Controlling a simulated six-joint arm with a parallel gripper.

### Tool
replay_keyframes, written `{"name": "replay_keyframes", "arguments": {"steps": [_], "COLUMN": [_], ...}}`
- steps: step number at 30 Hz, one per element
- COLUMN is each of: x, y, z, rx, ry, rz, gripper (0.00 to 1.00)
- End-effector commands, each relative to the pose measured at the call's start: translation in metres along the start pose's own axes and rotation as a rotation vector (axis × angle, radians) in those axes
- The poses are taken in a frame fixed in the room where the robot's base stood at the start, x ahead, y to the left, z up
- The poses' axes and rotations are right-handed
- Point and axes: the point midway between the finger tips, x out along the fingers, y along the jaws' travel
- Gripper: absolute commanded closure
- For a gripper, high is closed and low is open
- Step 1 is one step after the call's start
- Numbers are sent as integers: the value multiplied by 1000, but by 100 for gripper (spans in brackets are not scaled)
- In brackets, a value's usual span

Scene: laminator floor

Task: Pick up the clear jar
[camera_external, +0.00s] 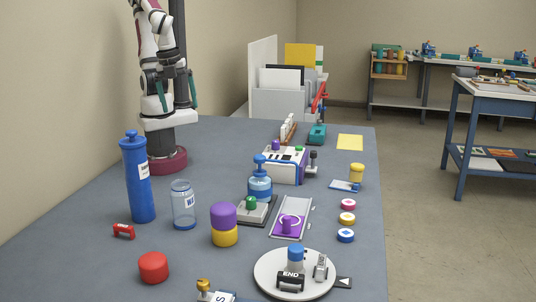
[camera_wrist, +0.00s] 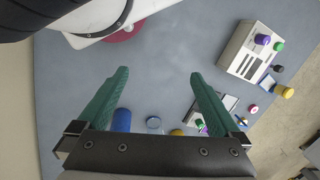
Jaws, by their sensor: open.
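In the wrist view, a small blue-rimmed round shape (camera_wrist: 153,122) beside the blue bottle (camera_wrist: 122,121) appears to be the jar from above. My gripper (camera_wrist: 158,73) has two green fingers spread wide with nothing between them. In the external view my gripper (camera_external: 178,107) is high at the back left, well above and apart from the jar.
A red handle-like piece (camera_external: 124,231) and a red knob (camera_external: 153,267) lie near the jar. A purple-and-yellow stack (camera_external: 224,224) stands to its right. A blue pump bottle (camera_external: 260,182), white machine (camera_external: 286,165) and round white plate (camera_external: 268,285) stand farther right. The table behind the jar is clear.

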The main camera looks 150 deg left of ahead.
Motion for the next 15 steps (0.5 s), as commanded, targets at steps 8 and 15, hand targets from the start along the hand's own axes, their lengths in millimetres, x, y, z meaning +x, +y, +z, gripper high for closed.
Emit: {"name": "replay_keyframes", "arguments": {"steps": [8, 15], "x": [21, 60], "y": [45, 9], "z": [-32, -158], "rx": [-457, -1644], "ry": [-135, -382], "rz": [449, 1329], "gripper": [0, 0]}}
